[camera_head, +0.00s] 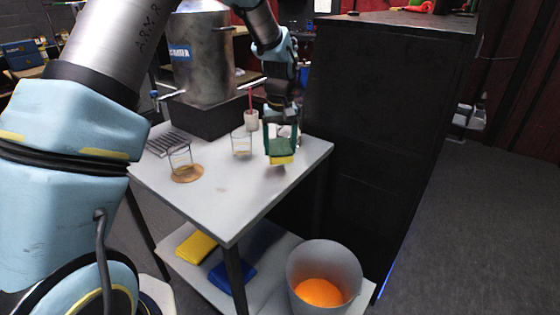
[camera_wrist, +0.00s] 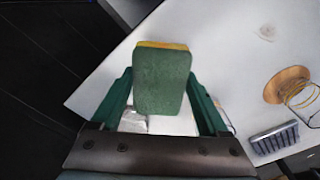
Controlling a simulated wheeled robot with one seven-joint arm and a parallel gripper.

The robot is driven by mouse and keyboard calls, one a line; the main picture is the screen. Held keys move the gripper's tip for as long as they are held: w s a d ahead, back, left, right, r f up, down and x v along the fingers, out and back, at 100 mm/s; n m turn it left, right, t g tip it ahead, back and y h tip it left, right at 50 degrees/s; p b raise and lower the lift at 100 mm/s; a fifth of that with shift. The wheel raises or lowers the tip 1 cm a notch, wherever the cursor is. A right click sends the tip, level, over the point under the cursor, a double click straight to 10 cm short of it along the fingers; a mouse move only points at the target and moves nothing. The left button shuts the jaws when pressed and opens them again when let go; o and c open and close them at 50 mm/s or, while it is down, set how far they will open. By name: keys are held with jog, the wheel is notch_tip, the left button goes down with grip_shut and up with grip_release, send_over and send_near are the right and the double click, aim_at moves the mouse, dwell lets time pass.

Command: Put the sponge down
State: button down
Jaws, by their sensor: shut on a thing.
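My gripper (camera_head: 281,152) is over the right part of the white table (camera_head: 222,190) and is shut on the sponge (camera_head: 282,160). In the wrist view, the green face of the sponge (camera_wrist: 162,82) shows between the two green fingers of my gripper (camera_wrist: 160,80), with a thin yellow edge at its far end. In the head view the yellow part is lowest, near the tabletop. I cannot tell whether the sponge touches the table.
A glass on a round wooden coaster (camera_head: 186,175), another glass (camera_head: 241,143) and a white cup with a red stick (camera_head: 251,120) stand left of the sponge. A metal urn (camera_head: 203,70) is behind. A black cabinet (camera_head: 375,110) stands right; a bucket (camera_head: 312,262) is below. The front tabletop is clear.

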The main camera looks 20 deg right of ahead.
aim_at(280, 172)
jog(key=shift+f+p, duration=0.6)
jog(key=shift+f, duration=1.95)
jog(key=shift+f, duration=0.1)
jog(key=shift+f, duration=0.1)
grip_release()
